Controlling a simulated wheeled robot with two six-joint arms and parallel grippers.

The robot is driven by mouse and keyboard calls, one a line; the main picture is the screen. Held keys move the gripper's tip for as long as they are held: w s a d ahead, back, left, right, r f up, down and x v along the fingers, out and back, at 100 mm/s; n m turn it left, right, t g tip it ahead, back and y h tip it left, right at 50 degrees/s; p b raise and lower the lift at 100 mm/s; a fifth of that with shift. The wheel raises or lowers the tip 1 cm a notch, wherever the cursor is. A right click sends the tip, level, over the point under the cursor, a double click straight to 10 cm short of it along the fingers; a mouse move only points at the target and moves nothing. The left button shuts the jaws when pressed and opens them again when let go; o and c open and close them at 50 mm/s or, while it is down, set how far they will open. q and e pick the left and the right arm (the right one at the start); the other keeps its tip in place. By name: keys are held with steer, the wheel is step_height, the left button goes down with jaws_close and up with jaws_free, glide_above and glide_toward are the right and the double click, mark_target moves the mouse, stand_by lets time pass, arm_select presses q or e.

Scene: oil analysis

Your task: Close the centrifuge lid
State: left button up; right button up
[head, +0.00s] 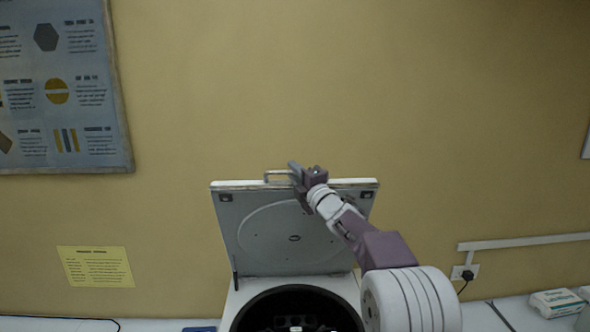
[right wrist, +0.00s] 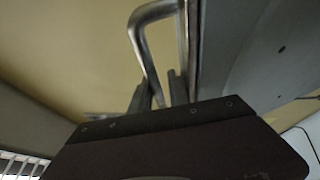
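The centrifuge (head: 345,287) stands in front of the wall with its lid (head: 262,225) raised, leaning back slightly. The round chamber (head: 262,308) below is uncovered. A metal handle (head: 275,174) sits on the lid's top edge; its right end is hidden behind my right gripper (head: 293,168). The right wrist view shows the handle bar (right wrist: 148,50) running down between the gripper's fingers (right wrist: 160,90), which stand apart with a visible gap. Whether they touch the bar is unclear. The lid (right wrist: 235,50) is close on the right there. My left gripper is not in view.
The yellow wall is close behind the lid. A poster (head: 60,90) and a yellow note (head: 96,267) are on the left.

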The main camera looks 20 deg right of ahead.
steer(key=shift+s+d+r, duration=0.1)
steer(key=shift+s+r, duration=0.1)
steer(key=shift+s, duration=0.3)
jaws_close()
steer(key=shift+w, duration=0.1)
stand_by(0.7)
